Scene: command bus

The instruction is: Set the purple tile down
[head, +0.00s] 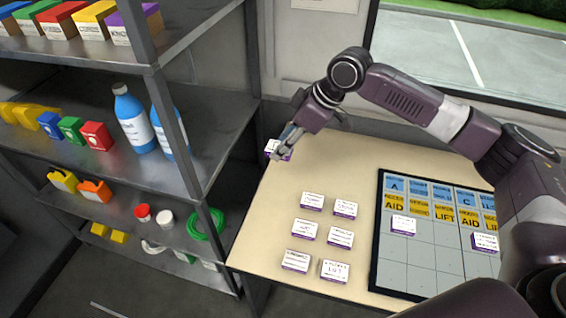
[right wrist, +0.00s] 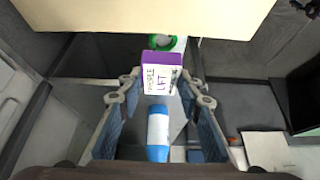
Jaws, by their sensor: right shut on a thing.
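My right gripper (head: 287,146) is shut on a white tile with a purple edge, the purple tile (head: 277,151), at the table's far left corner. Several similar white tiles with purple edges (head: 305,229) lie on the table (head: 330,165). My left gripper is not in view.
A dark-framed board (head: 395,270) on the table holds blue and yellow cards and two purple-edged tiles (head: 403,224), with empty cells below. A metal shelf (head: 215,105) with bottles (head: 133,120) and boxes stands at left. The table's back middle is clear.

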